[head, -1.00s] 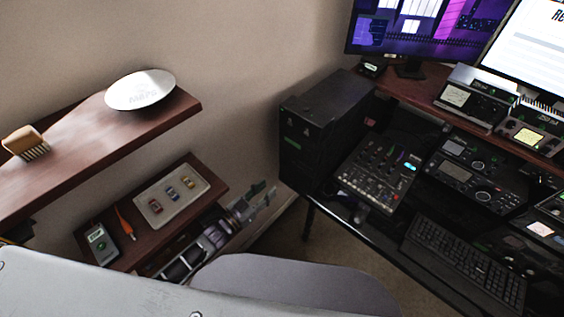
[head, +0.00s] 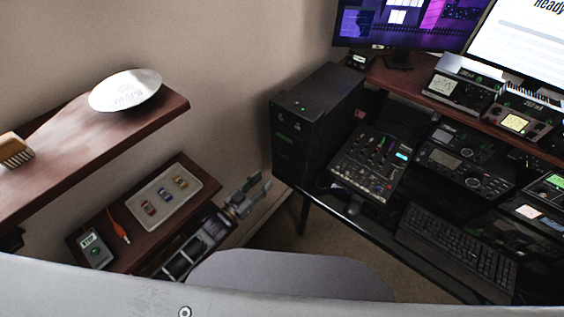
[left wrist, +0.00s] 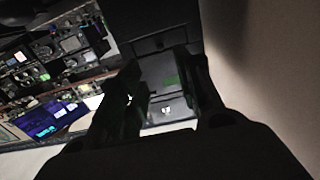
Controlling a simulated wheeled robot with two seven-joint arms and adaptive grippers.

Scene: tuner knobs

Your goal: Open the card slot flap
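A black box-shaped tower unit (head: 315,125) stands on the left end of the desk, with a small green label on its narrow face. I cannot make out a card slot flap on it for certain. My right gripper is not in view.
The desk holds a mixer (head: 368,160), radio units, a keyboard (head: 455,248) and monitors. A wooden shelf (head: 100,145) with a white dish (head: 125,91) and a brush is at the left. A lower shelf (head: 198,185) holds a tray (head: 164,195) and a meter (head: 93,248).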

